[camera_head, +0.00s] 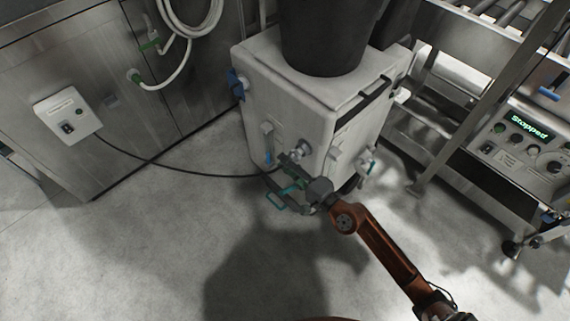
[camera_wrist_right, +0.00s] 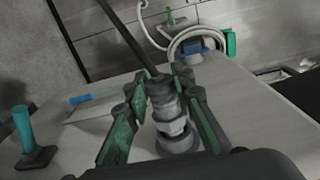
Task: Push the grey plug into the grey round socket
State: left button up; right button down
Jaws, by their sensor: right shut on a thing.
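My right gripper (camera_head: 286,172) is at the front of the white cabinet, shut on the grey plug. In the right wrist view the plug (camera_wrist_right: 163,100) sits between the two green-and-grey fingers (camera_wrist_right: 160,108), with its black cable (camera_wrist_right: 142,40) leading away at the far end. The grey round socket (camera_head: 302,148) is on the cabinet face just above the gripper in the head view. In the wrist view a round grey metal fitting (camera_wrist_right: 178,142), seemingly the socket, lies right at the near end of the plug. I cannot tell how far the plug is in. My left gripper is not in view.
The black cable runs left to a wall box (camera_head: 68,113). The white cabinet (camera_head: 290,100) carries a dark bin (camera_head: 325,35), and teal and blue handles are close around the gripper. A control panel reading "Stopped" (camera_head: 528,128) is at right. The floor in front is clear.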

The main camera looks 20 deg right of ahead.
jog(key=shift+w+d, duration=0.1)
jog(key=shift+d, duration=0.25)
dwell(0.3)
dwell(0.5)
jog(key=c, duration=1.6)
grip_release()
jog(key=v, duration=1.2)
